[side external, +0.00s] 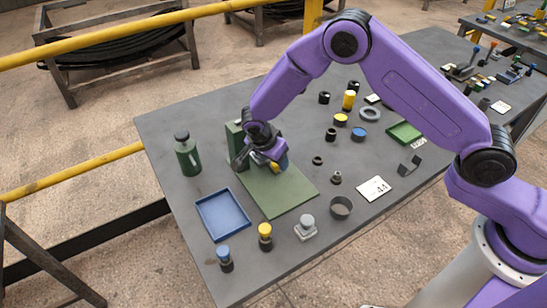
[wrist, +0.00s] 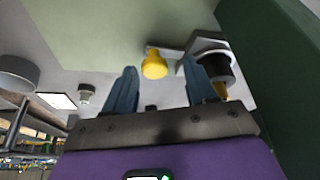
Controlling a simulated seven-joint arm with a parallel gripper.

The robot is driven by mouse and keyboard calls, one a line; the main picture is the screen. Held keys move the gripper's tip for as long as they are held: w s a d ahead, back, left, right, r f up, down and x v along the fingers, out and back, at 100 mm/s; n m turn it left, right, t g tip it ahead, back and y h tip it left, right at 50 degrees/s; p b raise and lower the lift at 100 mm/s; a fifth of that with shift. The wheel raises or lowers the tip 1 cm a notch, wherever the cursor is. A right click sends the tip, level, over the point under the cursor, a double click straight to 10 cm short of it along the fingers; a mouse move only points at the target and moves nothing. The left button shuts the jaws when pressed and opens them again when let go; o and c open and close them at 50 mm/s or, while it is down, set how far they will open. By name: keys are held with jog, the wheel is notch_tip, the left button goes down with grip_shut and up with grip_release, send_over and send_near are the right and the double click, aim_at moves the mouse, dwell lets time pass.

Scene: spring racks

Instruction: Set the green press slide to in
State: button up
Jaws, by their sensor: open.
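The green press has a flat green plate (side external: 288,196) and an upright green block (side external: 234,140) at its far-left end. In the wrist view the plate (wrist: 110,25) fills the top and a dark green wall (wrist: 275,70) stands at right. A yellow knob (wrist: 154,65) sits by a grey bracket (wrist: 205,45) and a black cylinder (wrist: 218,66). My gripper (side external: 280,166) is low over the plate, beside the upright block. Its blue fingers (wrist: 158,85) are apart, with the knob seen between them; contact is not clear. My gripper hides most of the slide in the side view.
A blue tray (side external: 222,214) lies left of the plate, and a green bottle (side external: 187,155) stands behind it. Several small buttons and a grey ring cup (side external: 341,207) are near the front. A white card (side external: 374,189) lies at right. Bare grey table lies between.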

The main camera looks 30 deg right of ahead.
jog(key=shift+r, duration=0.1)
jog(key=v, duration=1.7)
jog(key=shift+r, duration=0.15)
jog(key=s+d+r+n+y, duration=0.1)
jog(key=s+d+n, duration=0.6)
jog(key=s, duration=0.3)
jog(key=s+d+r+n+g+y, duration=0.1)
jog(key=s+d+r+n+y, duration=0.1)
jog(key=s+d+n, duration=0.5)
jog(key=s+d+r+n+y, duration=0.1)
jog(key=s+d+n, duration=0.6)
jog(key=s+n, duration=0.5)
jog(key=s, duration=0.3)
jog(key=shift+s+d+r+g+y, duration=0.15)
jog(key=shift+s+d+g+y, duration=0.05)
jog(key=shift+d+g+y, duration=0.1)
